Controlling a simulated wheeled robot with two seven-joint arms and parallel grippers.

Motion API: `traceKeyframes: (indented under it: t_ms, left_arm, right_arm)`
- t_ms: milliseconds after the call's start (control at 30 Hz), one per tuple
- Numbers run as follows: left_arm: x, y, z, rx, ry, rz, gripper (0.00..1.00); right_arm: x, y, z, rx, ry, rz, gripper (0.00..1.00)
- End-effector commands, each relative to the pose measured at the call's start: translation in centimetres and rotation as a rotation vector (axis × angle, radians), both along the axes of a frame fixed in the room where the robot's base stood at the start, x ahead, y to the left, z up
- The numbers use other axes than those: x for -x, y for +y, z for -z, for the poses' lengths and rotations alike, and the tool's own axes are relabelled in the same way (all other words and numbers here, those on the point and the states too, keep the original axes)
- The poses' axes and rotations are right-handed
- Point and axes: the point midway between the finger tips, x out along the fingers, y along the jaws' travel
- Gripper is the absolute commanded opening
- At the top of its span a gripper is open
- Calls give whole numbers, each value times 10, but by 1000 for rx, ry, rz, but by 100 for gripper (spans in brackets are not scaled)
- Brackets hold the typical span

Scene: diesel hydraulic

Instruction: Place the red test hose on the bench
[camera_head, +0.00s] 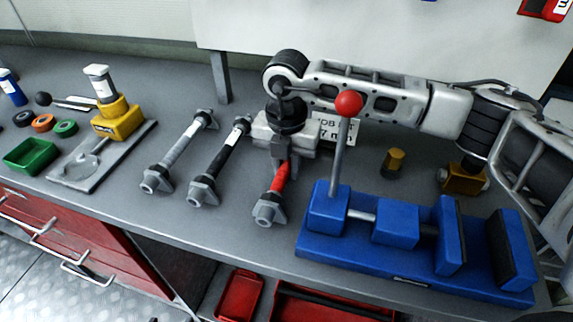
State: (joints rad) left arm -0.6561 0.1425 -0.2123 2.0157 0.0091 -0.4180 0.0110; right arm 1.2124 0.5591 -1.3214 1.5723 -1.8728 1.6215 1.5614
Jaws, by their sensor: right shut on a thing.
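The red test hose (279,181) is at the middle of the grey bench (235,251), with a grey metal fitting at its near end. My right gripper (284,163) is shut on its upper part, and the gripper body hides the hose's far end. The hose looks to be lying on or just above the bench top; I cannot tell whether it touches. My left gripper is not in view.
A grey hose (181,148) and a black hose (221,160) lie to the left. A blue vise (395,223) with a red-knobbed lever stands close on the right. A yellow press (117,118) and green tray (31,154) are at far left. Red drawers (75,242) are below.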

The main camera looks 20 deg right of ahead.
Motion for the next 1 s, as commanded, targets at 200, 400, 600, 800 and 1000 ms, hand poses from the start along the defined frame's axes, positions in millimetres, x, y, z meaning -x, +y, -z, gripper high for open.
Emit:
traceKeyframes:
  t_ms: [200,400,600,800,1000]
  left_arm:
    - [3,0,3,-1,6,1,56]
    - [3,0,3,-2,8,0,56]
    - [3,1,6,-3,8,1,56]
    - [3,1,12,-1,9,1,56]
    - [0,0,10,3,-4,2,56]
  right_arm:
    - [0,0,2,0,0,0,41]
    - [0,0,1,0,0,0,41]
    - [-1,0,-17,0,-5,0,41]
    - [-1,0,-60,-1,-6,0,41]
    - [0,0,-99,1,-4,-1,41]
